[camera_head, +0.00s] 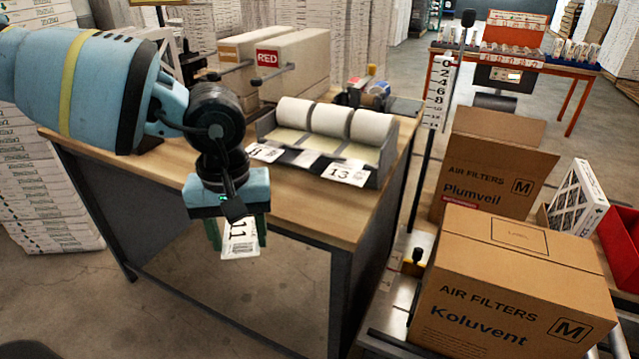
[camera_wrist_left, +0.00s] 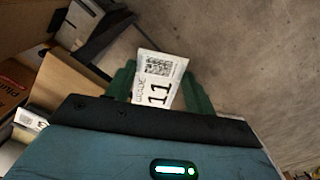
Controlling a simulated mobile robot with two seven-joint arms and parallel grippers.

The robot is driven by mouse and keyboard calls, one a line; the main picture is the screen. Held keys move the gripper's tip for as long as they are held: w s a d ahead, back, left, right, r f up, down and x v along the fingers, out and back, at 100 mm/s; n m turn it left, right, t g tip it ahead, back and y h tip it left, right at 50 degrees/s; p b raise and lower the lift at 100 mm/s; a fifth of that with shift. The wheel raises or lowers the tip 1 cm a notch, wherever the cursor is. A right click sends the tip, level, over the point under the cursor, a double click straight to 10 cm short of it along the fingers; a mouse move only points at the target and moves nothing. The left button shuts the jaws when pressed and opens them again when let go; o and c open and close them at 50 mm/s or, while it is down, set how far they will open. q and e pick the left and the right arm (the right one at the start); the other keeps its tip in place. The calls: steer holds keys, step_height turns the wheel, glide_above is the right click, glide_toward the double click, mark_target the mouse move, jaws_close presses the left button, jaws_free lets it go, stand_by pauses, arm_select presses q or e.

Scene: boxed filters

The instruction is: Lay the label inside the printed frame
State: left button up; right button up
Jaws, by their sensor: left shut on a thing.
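A white label (camera_head: 240,240) printed with a black 11 hangs from my left gripper (camera_head: 237,232). The gripper is shut on it, with its green fingers on either side, beyond the table's front edge and above the floor. The wrist view shows the label (camera_wrist_left: 158,82) with a square code above the 11. A printed rectangular frame (camera_head: 519,237) is on the top face of the closed Koluvent carton (camera_head: 510,290), to the right of the gripper and well apart from it. Nothing lies inside the frame. My right gripper is not in view.
The wooden table (camera_head: 300,210) carries a roll dispenser (camera_head: 385,160) with labels 13 and another at its front. The Plumveil carton (camera_head: 490,175) stands behind the Koluvent one. A thin post (camera_head: 425,150) with a number scale rises between table and cartons. A red bin (camera_head: 620,240) is at right.

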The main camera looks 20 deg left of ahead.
arm_select(q)
steer(key=a, duration=1.6)
steer(key=s+a+f+n, duration=0.2)
steer(key=s+a+f, duration=0.3)
steer(key=s+a, duration=0.2)
steer(key=w+d+f+m, duration=0.2)
steer(key=d+f, duration=0.4)
steer(key=d, duration=0.5)
steer(key=w+d+r+m, duration=0.2)
steer(key=d+m, duration=0.1)
steer(key=d, duration=0.5)
steer(key=w+d+r+m, duration=0.2)
steer(key=w+d+m, duration=0.1)
steer(key=d, duration=0.6)
steer(key=shift+w+d, duration=0.15)
steer(key=shift+r, duration=0.1)
